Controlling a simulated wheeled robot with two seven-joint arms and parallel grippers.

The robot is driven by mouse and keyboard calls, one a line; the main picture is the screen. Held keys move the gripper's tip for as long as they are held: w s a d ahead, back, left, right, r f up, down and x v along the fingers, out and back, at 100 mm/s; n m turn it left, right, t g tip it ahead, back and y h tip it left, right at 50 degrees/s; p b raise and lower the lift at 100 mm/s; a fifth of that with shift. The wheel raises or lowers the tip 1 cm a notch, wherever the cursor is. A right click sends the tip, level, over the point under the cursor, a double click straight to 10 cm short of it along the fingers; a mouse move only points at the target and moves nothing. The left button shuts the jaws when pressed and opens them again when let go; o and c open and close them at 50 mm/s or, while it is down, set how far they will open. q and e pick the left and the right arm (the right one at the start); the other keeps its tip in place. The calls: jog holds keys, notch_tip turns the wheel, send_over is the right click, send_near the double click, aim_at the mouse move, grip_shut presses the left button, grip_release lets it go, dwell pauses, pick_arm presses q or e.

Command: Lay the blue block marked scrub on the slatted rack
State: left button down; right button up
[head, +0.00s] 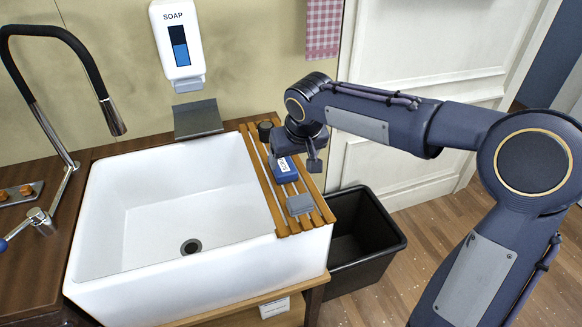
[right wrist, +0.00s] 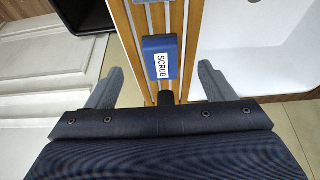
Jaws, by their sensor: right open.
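The blue block marked SCRUB (head: 285,170) appears to lie on the wooden slatted rack (head: 251,158), which spans the right side of the white sink. In the right wrist view the block (right wrist: 172,45) sits across the slats (right wrist: 195,45), its white label facing up. My right gripper (head: 296,157) is over the rack beside the block. Its two grey fingers stand apart in the right wrist view (right wrist: 160,72), one on each side of the block's line, with clear gaps and no contact visible. My left gripper is not in view.
A grey block (head: 300,204) lies on the rack nearer the front. A dark round item (head: 265,131) stands at the rack's back end. The sink (head: 150,225) is empty, with a tall tap (head: 113,118) at left. A black bin (head: 364,240) stands right of the sink.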

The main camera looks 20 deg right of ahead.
jog(key=s+d+r+y, duration=0.1)
jog(key=s+d, duration=0.2)
jog(key=s, duration=0.5)
jog(key=s+d, duration=0.2)
jog(key=s, duration=0.6)
jog(key=s+a+f+m+y, duration=0.1)
jog(key=s+f, duration=0.1)
jog(key=s, duration=0.4)
jog(key=s+a+f+m+t+y, duration=0.1)
jog(key=s+f, duration=0.2)
jog(key=s, duration=0.3)
jog(key=shift+s+f+y, duration=0.15)
jog(key=shift+s+y, duration=0.15)
jog(key=shift+s, duration=0.05)
jog(key=shift+a, duration=0.1)
